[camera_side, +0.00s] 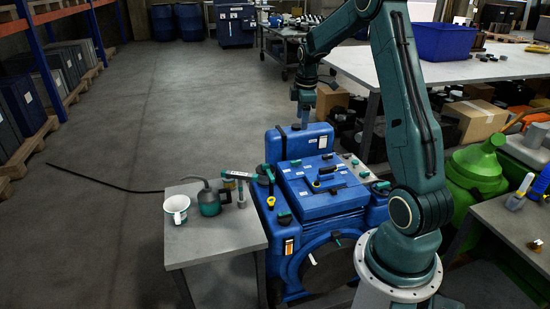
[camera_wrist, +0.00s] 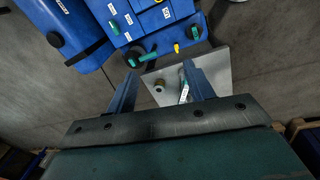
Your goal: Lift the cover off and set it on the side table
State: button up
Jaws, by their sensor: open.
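The cover (camera_side: 304,204) is a square blue plate lying on top of the blue diesel engine (camera_side: 345,228) in the side view. A small yellow-and-black fitting sits near its middle. The side table (camera_side: 222,241) stands left of the engine, with a grey top. My gripper (camera_side: 305,112) hangs above the tall blue block at the back of the engine, apart from the cover. In the wrist view my gripper (camera_wrist: 161,80) has its two fingers wide apart with nothing between them. Labelled blue engine parts show at the top there; I cannot tell which is the cover.
On the side table are a white mug (camera_side: 176,208), a dark green oil can (camera_side: 209,200) and a grey post-like tool (camera_side: 240,190). The front of its top is clear. A workbench (camera_side: 465,68) with a blue bin (camera_side: 444,41) stands behind right. A green drum (camera_side: 478,168) is at right.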

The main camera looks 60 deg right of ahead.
jog(key=n+g+y, duration=0.1)
jog(key=n, duration=0.1)
send_over(326, 168)
notch_tip(326, 168, down, 14)
jog(key=shift+f, duration=4.4)
jog(key=shift+f, duration=0.15)
jog(key=shift+s+d+f, duration=0.1)
jog(key=shift+f, duration=2.35)
jog(key=shift+c, duration=0.2)
grip_shut()
